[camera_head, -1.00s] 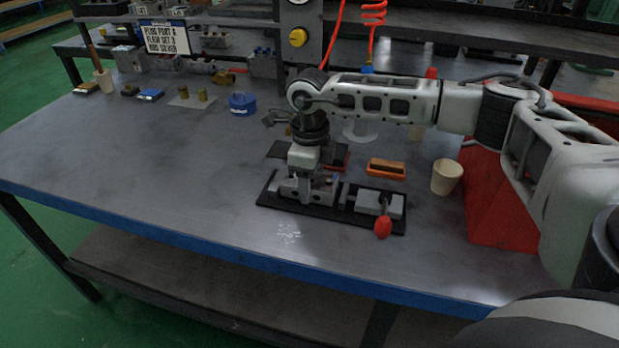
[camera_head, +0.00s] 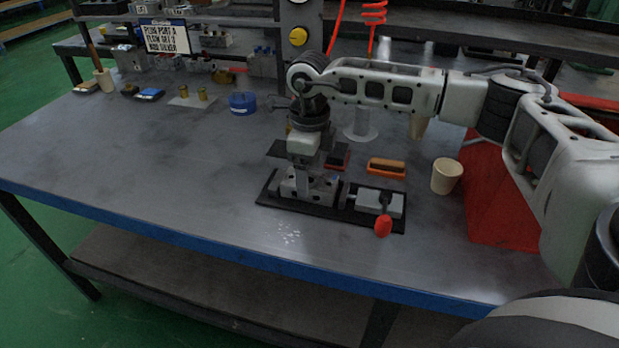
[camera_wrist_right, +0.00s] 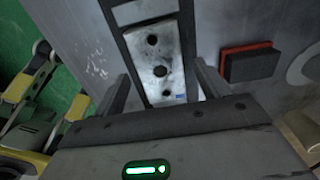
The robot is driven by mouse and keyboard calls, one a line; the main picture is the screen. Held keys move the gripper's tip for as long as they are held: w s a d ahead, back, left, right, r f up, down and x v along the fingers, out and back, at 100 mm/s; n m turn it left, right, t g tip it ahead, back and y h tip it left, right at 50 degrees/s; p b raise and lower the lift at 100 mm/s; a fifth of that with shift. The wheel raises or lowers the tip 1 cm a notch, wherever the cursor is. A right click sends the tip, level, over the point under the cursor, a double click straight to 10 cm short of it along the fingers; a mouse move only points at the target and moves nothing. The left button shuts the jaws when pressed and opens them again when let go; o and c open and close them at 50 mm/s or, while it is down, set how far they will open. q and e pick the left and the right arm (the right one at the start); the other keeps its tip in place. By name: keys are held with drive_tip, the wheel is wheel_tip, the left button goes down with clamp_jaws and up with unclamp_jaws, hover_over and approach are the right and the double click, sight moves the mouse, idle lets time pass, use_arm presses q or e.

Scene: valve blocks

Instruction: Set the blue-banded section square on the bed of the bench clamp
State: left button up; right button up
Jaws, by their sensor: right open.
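The grey metal section (camera_head: 303,190) with dark holes lies on the bench clamp (camera_head: 345,213), at the left part of its black base. In the right wrist view the section (camera_wrist_right: 160,66) shows several holes and a small blue mark near its near end. Its long edges look about parallel to the clamp's dark base edge (camera_wrist_right: 115,37). My right gripper (camera_head: 312,172) is just above the section. In the wrist view its fingers (camera_wrist_right: 163,85) stand open on either side of the section, with gaps visible. The clamp's red-knobbed handle is at the right. My left gripper is not in view.
An orange-framed block (camera_head: 386,167) and a cream cup (camera_head: 446,176) stand behind and right of the clamp. A blue round tin (camera_head: 242,103) and small brass parts stand at the back left. The table's left and front are clear.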

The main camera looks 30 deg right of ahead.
sight(310, 180)
wheel_tip(310, 180, up, 9)
drive_tip(key=shift+r, duration=0.2)
drive_tip(key=shift+s+f, duration=0.1)
idle(0.8)
